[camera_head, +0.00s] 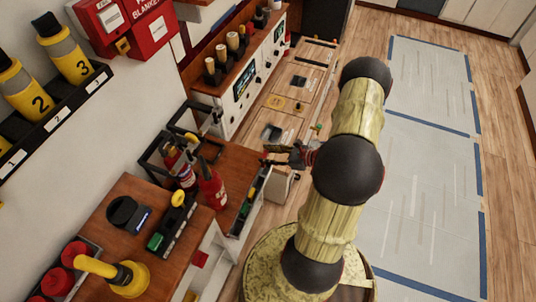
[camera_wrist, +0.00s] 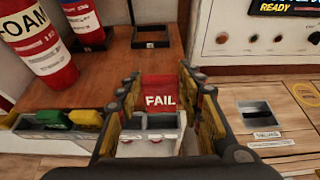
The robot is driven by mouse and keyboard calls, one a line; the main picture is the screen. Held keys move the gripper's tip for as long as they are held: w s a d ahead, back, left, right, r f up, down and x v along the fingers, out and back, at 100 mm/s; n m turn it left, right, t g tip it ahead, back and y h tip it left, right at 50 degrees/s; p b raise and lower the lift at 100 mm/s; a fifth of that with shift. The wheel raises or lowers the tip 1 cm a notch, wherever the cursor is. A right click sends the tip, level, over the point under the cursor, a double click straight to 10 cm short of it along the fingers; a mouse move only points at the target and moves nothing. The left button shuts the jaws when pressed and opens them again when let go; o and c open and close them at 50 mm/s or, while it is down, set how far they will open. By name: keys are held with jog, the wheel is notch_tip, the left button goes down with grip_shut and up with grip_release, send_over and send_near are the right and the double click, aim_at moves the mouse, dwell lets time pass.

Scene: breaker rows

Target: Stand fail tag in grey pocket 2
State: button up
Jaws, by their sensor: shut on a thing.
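The fail tag (camera_wrist: 160,91) is red with white letters reading FAIL. It shows upright between the fingers of my gripper (camera_wrist: 163,106) in the wrist view, and my gripper is shut on it. In the head view my gripper (camera_head: 288,153) is beside the low counter, and the tag cannot be made out. I cannot read a pocket number.
A dark rack with a green piece (camera_wrist: 86,117) and a yellow piece is left of my gripper. Fire extinguishers (camera_head: 212,188) stand behind it on the wooden bench (camera_head: 238,160). A control panel (camera_wrist: 265,40) rises behind the pocket. Open floor (camera_head: 420,180) lies to the right.

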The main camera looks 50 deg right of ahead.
jog(key=shift+f+b, duration=1.75)
jog(key=shift+f, duration=0.9)
jog(key=shift+f+b, duration=1)
jog(key=shift+f, duration=0.4)
jog(key=o, duration=0.9)
jog(key=shift+o, duration=0.6)
jog(key=v, duration=1.2)
